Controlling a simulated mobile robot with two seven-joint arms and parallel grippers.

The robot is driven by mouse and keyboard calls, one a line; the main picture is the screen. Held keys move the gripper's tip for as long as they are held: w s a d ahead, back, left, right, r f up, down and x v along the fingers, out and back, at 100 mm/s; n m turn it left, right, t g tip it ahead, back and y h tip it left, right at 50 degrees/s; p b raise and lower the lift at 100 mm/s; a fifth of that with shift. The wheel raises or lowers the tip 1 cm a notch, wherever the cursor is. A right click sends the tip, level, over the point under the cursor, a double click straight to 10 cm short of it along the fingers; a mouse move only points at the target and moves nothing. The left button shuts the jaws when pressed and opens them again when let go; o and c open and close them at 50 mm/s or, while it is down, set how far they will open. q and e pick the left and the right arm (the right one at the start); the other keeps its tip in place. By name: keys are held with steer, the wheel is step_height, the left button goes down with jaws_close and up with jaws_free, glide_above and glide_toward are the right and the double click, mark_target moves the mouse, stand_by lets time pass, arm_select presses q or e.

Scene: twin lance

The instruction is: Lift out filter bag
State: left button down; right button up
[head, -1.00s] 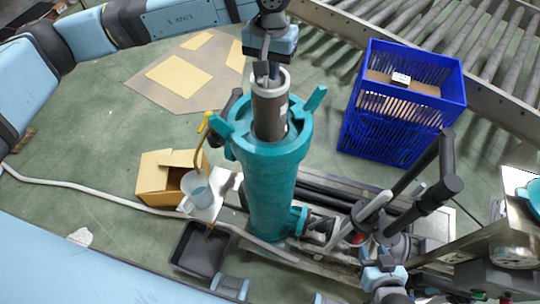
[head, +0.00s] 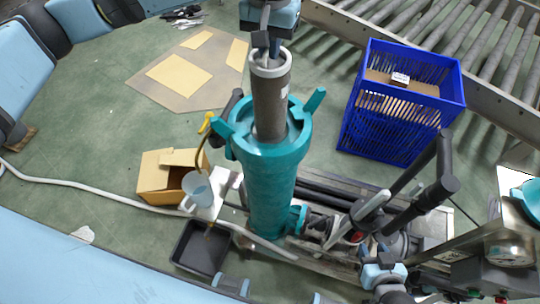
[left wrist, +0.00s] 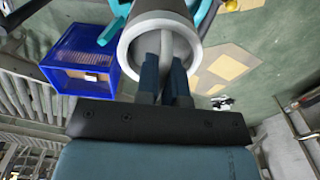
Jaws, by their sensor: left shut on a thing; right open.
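The filter bag (head: 270,105) is a dark grey-brown cylinder with a pale rim. It stands upright, partly out of the teal filter housing (head: 268,185); its lower part is hidden inside. My left gripper (head: 265,55) is above it, shut on the bag's handle at the rim. In the left wrist view the dark fingers (left wrist: 166,80) close on a grey handle inside the pale rim (left wrist: 128,48). My right gripper (head: 378,258) is open at the lower right, beside the pipework, apart from the bag; its fingertips are hard to make out.
A blue crate (head: 395,130) stands right of the housing, before a roller conveyor (head: 490,45). A cardboard box (head: 160,180), a pale jug (head: 196,190) and a black tray (head: 190,250) are at left. Brown sheeting (head: 150,95) lies on the floor behind.

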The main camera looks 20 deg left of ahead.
arm_select(q)
steer(key=shift+r+p, duration=0.55)
steer(key=shift+r, duration=2)
